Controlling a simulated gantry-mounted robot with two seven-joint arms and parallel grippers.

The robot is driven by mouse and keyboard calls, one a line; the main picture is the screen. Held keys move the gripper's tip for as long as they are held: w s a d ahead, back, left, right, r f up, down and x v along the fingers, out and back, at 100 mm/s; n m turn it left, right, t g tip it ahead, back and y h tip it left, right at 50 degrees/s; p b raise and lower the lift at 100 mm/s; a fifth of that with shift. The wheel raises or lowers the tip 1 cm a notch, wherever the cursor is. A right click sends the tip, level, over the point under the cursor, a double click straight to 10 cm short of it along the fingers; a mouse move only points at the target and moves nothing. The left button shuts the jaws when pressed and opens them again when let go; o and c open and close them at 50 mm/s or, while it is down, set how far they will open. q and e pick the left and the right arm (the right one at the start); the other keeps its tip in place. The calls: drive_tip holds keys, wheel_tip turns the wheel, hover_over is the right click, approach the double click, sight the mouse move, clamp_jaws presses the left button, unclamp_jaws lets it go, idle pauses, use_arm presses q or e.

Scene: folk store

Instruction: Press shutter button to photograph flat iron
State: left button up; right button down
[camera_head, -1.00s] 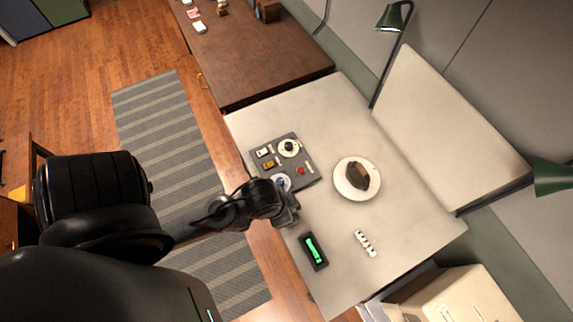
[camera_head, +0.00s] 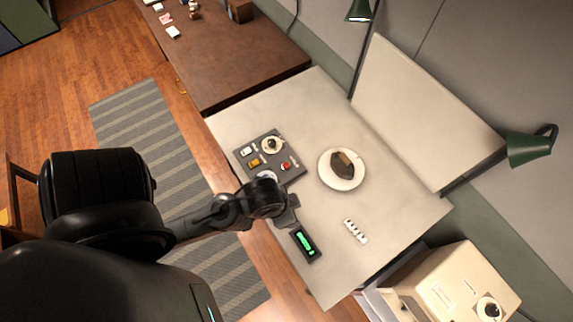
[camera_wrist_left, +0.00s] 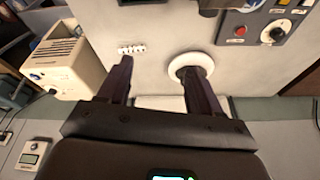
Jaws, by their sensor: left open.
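The dark flat iron (camera_head: 341,161) rests on a round white plate (camera_head: 328,181) on the pale table. A dark control panel (camera_head: 272,150) lies to its left, with a red button (camera_head: 286,166), dials and small switches. My left gripper (camera_head: 290,212) is over the table's front edge, just below the panel, and its arm covers the panel's near corner. In the left wrist view its two fingers (camera_wrist_left: 155,72) are spread and empty. The plate (camera_wrist_left: 202,60) is behind the right finger there, and the red button (camera_wrist_left: 240,30) shows at upper right. My right gripper is not visible.
A black device with a green display (camera_head: 305,244) lies close to my left gripper. A small white strip (camera_head: 355,231) lies near it. A backdrop board (camera_head: 425,110) and green lamps (camera_head: 528,148) stand behind. A beige box (camera_head: 455,285) is at lower right.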

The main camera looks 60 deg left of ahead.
use_arm(q)
drive_tip(key=shift+a, duration=0.15)
drive_tip(key=c, duration=1.1)
clamp_jaws()
idle(0.4)
